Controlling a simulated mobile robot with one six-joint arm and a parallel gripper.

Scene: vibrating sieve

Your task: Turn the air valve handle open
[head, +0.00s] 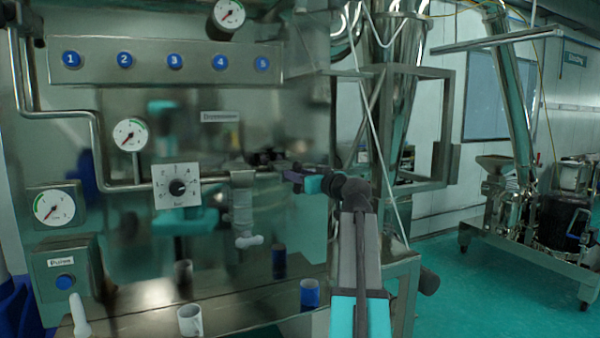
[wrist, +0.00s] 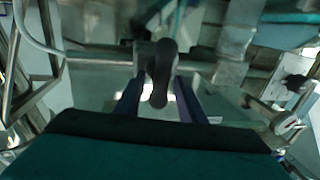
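The air valve handle (wrist: 160,82) is a dark, rounded lever in the middle of the wrist view. It stands across the line of a horizontal pipe (wrist: 100,65), at a pale valve body. In the head view the handle (head: 262,158) is a small dark shape on the pipe, partly hidden by my gripper (head: 287,174). In the wrist view my gripper (wrist: 160,92) has one finger on each side of the handle. The fingers are apart, with narrow gaps showing beside the handle. Contact is not clear in the dim picture.
A filter (head: 241,212) hangs below the pipe. A white cup (head: 190,320) and blue cup (head: 310,294) stand on the ledge. A metal frame (head: 440,135) is right of my arm.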

